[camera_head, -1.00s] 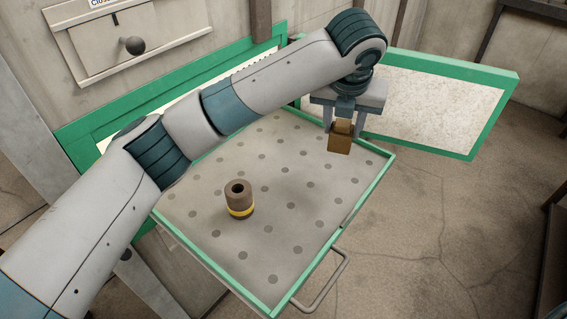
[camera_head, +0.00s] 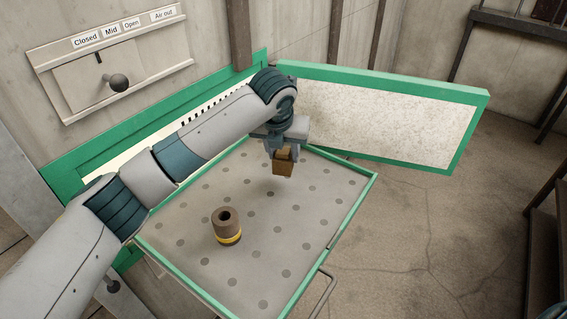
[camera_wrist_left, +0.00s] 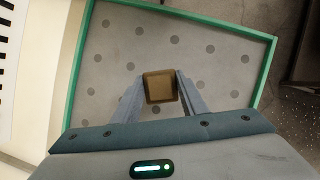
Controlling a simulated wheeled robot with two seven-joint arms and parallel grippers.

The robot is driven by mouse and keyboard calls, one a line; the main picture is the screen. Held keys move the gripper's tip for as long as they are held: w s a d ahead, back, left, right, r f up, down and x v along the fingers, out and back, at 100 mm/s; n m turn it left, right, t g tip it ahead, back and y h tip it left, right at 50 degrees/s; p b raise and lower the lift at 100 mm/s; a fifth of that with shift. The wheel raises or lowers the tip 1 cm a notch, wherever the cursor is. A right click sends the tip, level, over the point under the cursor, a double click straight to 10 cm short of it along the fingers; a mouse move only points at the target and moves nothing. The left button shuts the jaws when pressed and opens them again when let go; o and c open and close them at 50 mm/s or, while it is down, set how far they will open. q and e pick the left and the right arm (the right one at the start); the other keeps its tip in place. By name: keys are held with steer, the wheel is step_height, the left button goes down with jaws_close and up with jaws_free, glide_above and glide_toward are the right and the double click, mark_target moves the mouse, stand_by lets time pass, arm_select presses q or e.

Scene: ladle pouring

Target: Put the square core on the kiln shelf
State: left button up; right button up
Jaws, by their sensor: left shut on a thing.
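The square core (camera_head: 283,163) is a brown block held in my left gripper (camera_head: 281,150), above the far part of the kiln shelf. In the left wrist view the square core (camera_wrist_left: 159,87) sits between the two fingers of my left gripper (camera_wrist_left: 160,92), which is shut on it. The kiln shelf (camera_head: 262,281) is a grey plate with dark round spots and a green rim; it also shows in the left wrist view (camera_wrist_left: 120,40). A gap and a shadow show between core and shelf. My right gripper is not in view.
A brown round core (camera_head: 226,227) with a yellow band and a hole stands on the near left part of the shelf. A green-framed door panel (camera_head: 385,118) stands open behind right. A lever plate (camera_head: 119,83) is on the wall. The shelf's right half is clear.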

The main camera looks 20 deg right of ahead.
mark_target(284, 164)
arm_select(q)
steer(key=shift+f, duration=0.25)
step_height(284, 164, down, 3)
steer(key=shift+r+p, duration=0.1)
steer(key=shift+p, duration=0.4)
steer(key=shift+f, duration=0.3)
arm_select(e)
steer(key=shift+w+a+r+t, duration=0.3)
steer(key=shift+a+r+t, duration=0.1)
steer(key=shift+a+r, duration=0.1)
arm_select(q)
steer(key=o, duration=1.2)
steer(key=shift+f, duration=0.1)
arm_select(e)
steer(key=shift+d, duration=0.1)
